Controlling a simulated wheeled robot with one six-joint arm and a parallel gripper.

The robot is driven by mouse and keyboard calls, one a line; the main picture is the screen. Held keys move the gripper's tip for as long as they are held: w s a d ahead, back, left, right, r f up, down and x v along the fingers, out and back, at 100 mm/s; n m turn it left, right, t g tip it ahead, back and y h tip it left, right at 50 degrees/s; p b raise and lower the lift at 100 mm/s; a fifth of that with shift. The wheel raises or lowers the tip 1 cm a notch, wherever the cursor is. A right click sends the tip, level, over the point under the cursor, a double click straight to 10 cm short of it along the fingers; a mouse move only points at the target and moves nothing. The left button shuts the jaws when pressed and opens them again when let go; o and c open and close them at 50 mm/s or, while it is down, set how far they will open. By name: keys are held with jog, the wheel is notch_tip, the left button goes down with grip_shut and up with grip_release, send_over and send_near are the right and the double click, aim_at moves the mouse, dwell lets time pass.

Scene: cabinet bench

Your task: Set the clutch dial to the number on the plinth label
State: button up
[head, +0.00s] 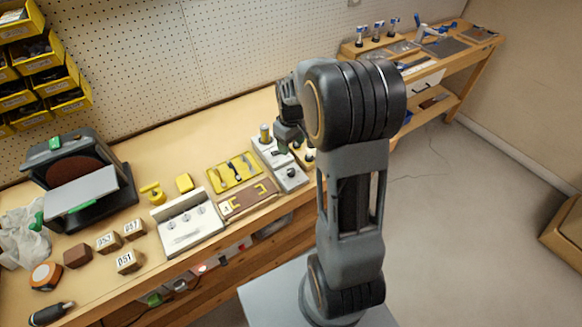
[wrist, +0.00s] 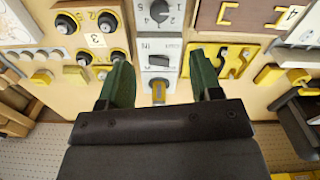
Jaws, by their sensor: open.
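In the wrist view a dial with a dark knob (wrist: 158,11) sits on a grey panel at the top centre. Numbers, including 1, 2, 4 and 5, show around it; the picture cuts off its top, and I cannot tell its setting. A white label reading 3 (wrist: 97,41) is on the yellow unit at left, and another reading 4 (wrist: 292,14) is at top right. I cannot tell which is the plinth label. My gripper (wrist: 160,88) is open and empty, its green fingers apart over the grey unit. In the head view the grey unit (head: 291,178) is beside my arm.
Below the dial are a black switch (wrist: 159,60) and a yellow-topped post (wrist: 158,90). A yellow tray of tools (head: 235,171) and a white fixture (head: 188,224) lie left of the grey unit in the head view. Numbered wooden blocks (head: 128,261) stand further left.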

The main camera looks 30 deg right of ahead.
aim_at(291, 171)
notch_tip(291, 171, down, 13)
jog(key=shift+f+p, duration=0.2)
jog(key=shift+p, duration=0.4)
jog(key=c, duration=0.9)
